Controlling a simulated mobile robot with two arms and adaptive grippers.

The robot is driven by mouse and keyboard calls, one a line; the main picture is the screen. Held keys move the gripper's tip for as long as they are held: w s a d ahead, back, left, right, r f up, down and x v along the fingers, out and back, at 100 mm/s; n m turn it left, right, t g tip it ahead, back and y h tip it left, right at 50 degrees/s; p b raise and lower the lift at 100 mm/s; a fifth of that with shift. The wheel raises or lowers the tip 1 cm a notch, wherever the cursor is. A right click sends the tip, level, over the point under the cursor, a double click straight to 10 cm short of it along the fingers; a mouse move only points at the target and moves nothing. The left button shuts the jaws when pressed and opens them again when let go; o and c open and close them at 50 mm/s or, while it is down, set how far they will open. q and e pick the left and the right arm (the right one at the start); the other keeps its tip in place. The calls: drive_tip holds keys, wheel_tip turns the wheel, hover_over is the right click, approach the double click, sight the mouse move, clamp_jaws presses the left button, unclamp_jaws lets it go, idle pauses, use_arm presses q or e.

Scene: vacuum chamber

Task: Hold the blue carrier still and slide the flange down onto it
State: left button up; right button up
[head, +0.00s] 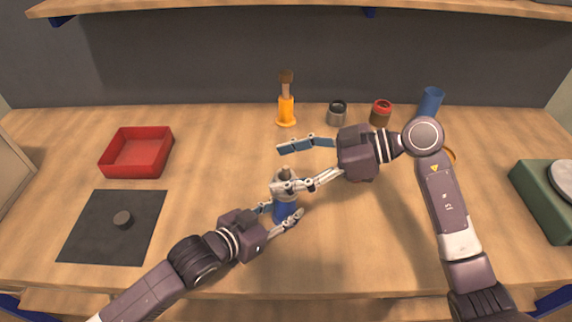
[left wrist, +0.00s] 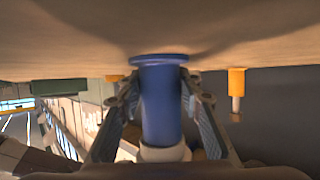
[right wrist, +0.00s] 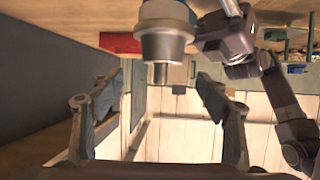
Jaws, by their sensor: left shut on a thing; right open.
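The blue carrier (head: 285,211) stands upright on the table in the head view. Its blue body (left wrist: 160,108) also shows in the left wrist view. My left gripper (head: 281,213) is shut on the carrier, with a finger on each side. The pale grey flange (head: 286,173) is at the carrier's top, with a wide collar and narrower neck; it also shows in the right wrist view (right wrist: 163,42). I cannot tell whether it is fully seated. My right gripper (head: 286,167) is open and empty, its fingers apart by the flange's end and not closed on it.
An orange stand (head: 286,110), grey jar (head: 337,113), red jar (head: 381,112) and blue cylinder (head: 431,102) stand behind. A green box (head: 545,205) is at right.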

drive_tip(key=shift+r, duration=3.5)
use_arm(q)
drive_tip(key=o, duration=1.2)
drive_tip(key=shift+a, duration=0.1)
